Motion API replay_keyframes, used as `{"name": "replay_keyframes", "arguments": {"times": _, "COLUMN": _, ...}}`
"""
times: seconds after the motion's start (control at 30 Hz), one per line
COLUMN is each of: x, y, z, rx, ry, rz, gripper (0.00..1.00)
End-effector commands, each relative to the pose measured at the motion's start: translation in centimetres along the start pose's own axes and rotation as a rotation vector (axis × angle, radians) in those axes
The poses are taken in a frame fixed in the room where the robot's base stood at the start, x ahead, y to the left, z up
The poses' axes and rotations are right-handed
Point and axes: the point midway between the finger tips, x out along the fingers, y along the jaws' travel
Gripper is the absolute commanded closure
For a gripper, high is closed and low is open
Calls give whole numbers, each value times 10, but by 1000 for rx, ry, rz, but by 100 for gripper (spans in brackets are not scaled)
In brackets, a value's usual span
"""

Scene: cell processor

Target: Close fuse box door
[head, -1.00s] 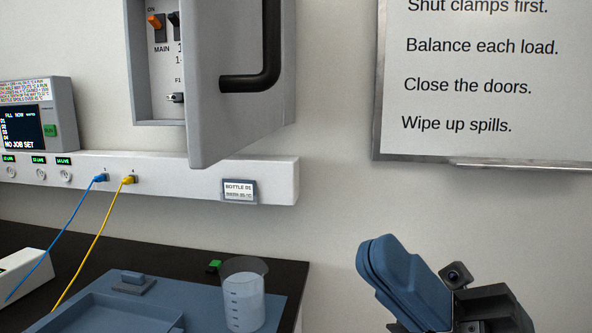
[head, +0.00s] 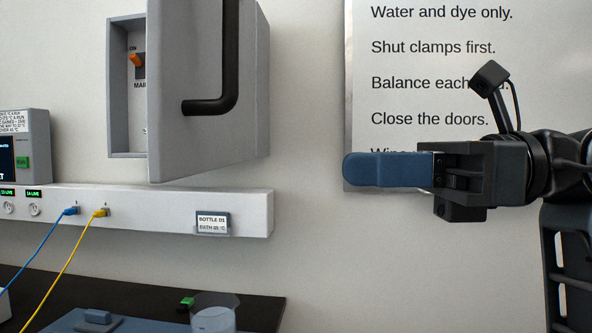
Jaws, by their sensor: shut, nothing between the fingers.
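The grey fuse box (head: 127,92) is on the wall at the upper left of the head view. Its door (head: 207,140) stands partly open, swung out from the hinge side at the right, with a black bent handle (head: 231,75) on its face. An orange switch (head: 135,59) shows inside the box, and the door hides the rest of the inside. My gripper (head: 350,169) is to the right of the door, shut and empty, its blue fingers together and pointing left. It is apart from the door.
A white rail (head: 150,207) with blue and yellow cables and a bottle label runs below the box. A clear beaker (head: 213,315) stands on the bench below. A whiteboard sign (head: 420,45) hangs behind my gripper.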

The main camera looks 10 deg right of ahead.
Motion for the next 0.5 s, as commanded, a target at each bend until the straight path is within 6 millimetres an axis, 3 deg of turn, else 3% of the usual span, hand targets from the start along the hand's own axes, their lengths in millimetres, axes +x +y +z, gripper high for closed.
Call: {"name": "replay_keyframes", "arguments": {"times": 0.5, "x": 94, "y": 2, "z": 2, "rx": 4, "ry": -2, "rz": 8, "gripper": 100}}
